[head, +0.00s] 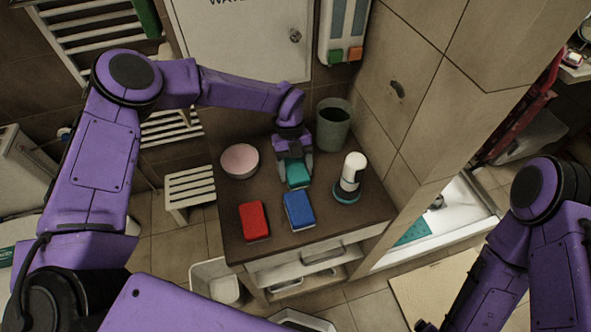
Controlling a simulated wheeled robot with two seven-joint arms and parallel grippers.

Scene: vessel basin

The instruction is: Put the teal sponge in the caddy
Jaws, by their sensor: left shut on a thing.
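The teal sponge (298,176) is on the brown counter, or just above it; I cannot tell which. My left gripper (295,168) reaches down from behind and is shut on it, a finger on each side, hiding its far part. A grey-green, open-topped round container (333,126) stands behind and to the right of the gripper, at the back of the counter; it may be the caddy, but I cannot tell for sure. My right arm is at the right edge, and its gripper does not show.
On the counter (290,243) are a red sponge (254,220) and a blue sponge (299,210) in front, a pink bowl (240,160) at left, and a white bottle (353,171) on a teal base close to the right. A tiled wall (395,95) bounds the right side.

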